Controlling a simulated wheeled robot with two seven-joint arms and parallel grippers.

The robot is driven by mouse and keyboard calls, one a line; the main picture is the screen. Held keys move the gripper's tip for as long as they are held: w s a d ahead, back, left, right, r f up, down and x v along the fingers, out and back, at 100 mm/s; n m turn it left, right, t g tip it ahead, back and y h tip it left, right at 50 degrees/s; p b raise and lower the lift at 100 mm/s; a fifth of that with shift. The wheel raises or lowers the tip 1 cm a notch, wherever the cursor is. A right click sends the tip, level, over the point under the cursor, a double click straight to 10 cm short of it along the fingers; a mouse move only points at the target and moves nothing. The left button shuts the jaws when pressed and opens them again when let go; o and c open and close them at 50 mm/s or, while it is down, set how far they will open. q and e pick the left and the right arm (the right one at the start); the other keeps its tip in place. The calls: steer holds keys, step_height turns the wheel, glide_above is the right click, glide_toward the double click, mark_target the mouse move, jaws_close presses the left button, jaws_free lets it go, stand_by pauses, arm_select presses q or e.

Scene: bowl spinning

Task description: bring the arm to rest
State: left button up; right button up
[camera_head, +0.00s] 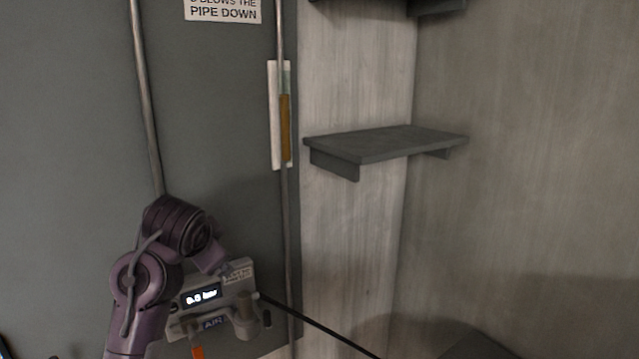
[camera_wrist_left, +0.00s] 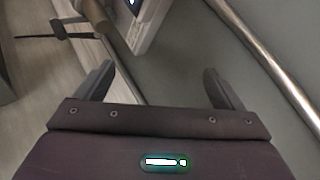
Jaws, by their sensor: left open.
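My left arm (camera_head: 140,285), purple with dark joints, comes in from the lower left and is bent upward. Its gripper is largely hidden by the arm in the head view, close to a white air control box (camera_head: 240,275). In the left wrist view my left gripper (camera_wrist_left: 158,80) has its two dark fingers spread wide, with nothing between them but grey panel surface. The box's edge (camera_wrist_left: 148,25) shows ahead of the fingers, apart from them. My right gripper is in neither view.
A lit display (camera_head: 202,296) and a knob (camera_head: 246,318) are on the box. A metal pipe (camera_head: 145,90) and a second pipe holding a gauge strip (camera_head: 285,125) run up the grey panel. A dark shelf (camera_head: 385,143) juts out to the right.

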arm_select(q)
steer(key=s+f+n+g, duration=0.1)
steer(key=s+f, duration=0.4)
steer(key=f, duration=0.6)
steer(key=s+f+n+g, duration=0.2)
steer(key=s+f, duration=0.4)
steer(key=s, duration=0.3)
steer(key=s+d+f+n+g+h, duration=0.1)
steer(key=s+f+n, duration=0.1)
steer(key=s+f, duration=0.55)
steer(key=s+f+n+g, duration=0.2)
steer(key=s+f, duration=0.2)
steer(key=s, duration=0.7)
step_height(320, 180, down, 30)
steer(key=s+g+b, duration=0.1)
steer(key=g, duration=0.1)
steer(key=s+a+f+b, duration=0.1)
steer(key=s+a+f, duration=0.2)
steer(key=s+f, duration=1.7)
steer(key=shift+s+a+f+m+g, duration=0.15)
steer(key=shift+s+f+m+g, duration=0.05)
steer(key=shift+f+m+g, duration=0.25)
